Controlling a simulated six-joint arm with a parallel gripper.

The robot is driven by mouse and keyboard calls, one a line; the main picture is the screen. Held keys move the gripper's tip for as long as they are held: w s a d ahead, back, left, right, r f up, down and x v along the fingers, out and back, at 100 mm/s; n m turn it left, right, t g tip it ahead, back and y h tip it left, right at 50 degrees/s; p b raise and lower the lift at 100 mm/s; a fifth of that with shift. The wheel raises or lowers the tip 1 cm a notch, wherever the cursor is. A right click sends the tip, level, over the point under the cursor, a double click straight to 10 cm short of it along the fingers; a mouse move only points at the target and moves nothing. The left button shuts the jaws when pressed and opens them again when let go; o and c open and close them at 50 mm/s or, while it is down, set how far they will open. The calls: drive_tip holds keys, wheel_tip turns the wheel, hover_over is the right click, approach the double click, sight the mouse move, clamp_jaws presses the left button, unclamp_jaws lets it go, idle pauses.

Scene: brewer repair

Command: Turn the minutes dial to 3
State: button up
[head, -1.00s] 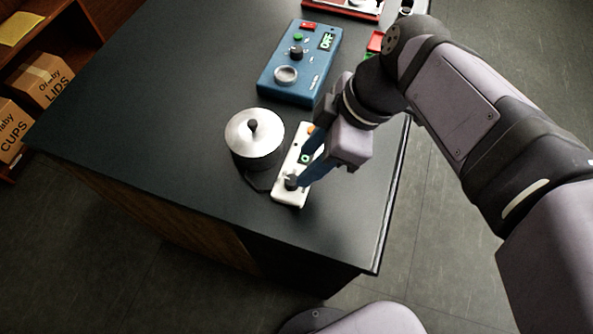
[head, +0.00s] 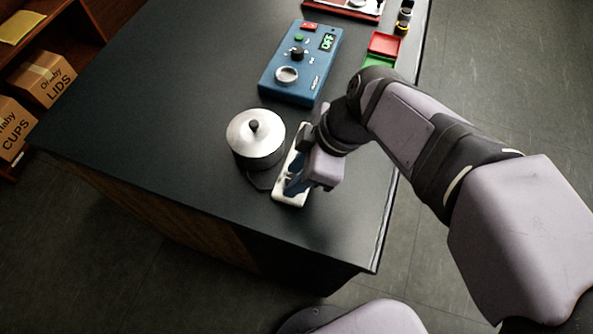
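A white panel (head: 283,195) lies on the dark counter beside a lidded pot.
The pot (head: 254,148) with a steel lid stands just left of the panel, close to my gripper. Red (head: 384,43) and green (head: 377,62) trays sit near the counter's right edge. The counter's left side is clear.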

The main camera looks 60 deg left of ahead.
clamp_jaws()
